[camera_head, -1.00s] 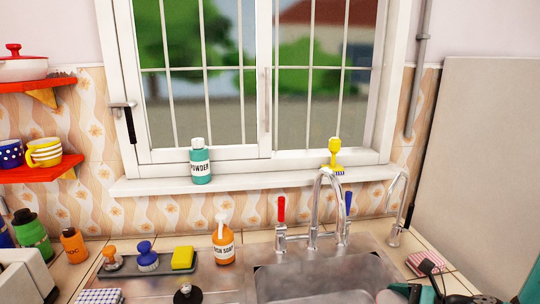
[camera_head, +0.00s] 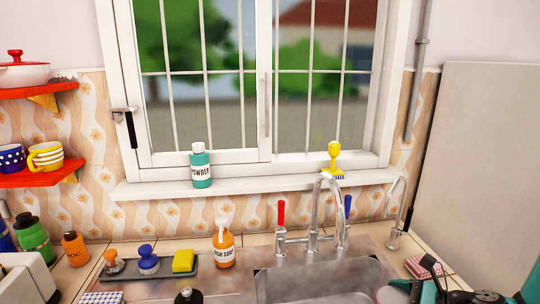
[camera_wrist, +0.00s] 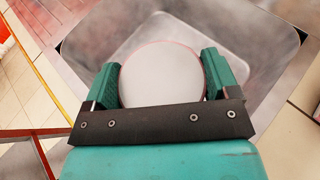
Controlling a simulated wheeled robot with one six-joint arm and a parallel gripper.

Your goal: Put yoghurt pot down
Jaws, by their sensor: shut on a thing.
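The yoghurt pot (camera_wrist: 161,62) shows in the wrist view as a round pale grey-white top with a thin pink rim. My gripper (camera_wrist: 159,82) is shut on it, with one green finger on each side. Below the pot in the wrist view is a grey metal basin, the sink (camera_wrist: 260,40). The pot hides what is directly under it, and I cannot tell its height above the basin. In the head view, a pale rounded part, probably the pot, shows at the bottom right beside my dark gripper, over the sink's right side.
The tap (camera_head: 318,215) with red and blue handles stands behind the sink, and a thinner tap (camera_head: 397,225) stands to its right. Left of the sink are a soap bottle (camera_head: 222,245), a tray with brushes and a yellow sponge (camera_head: 183,261). A checked sponge (camera_head: 420,266) lies right.

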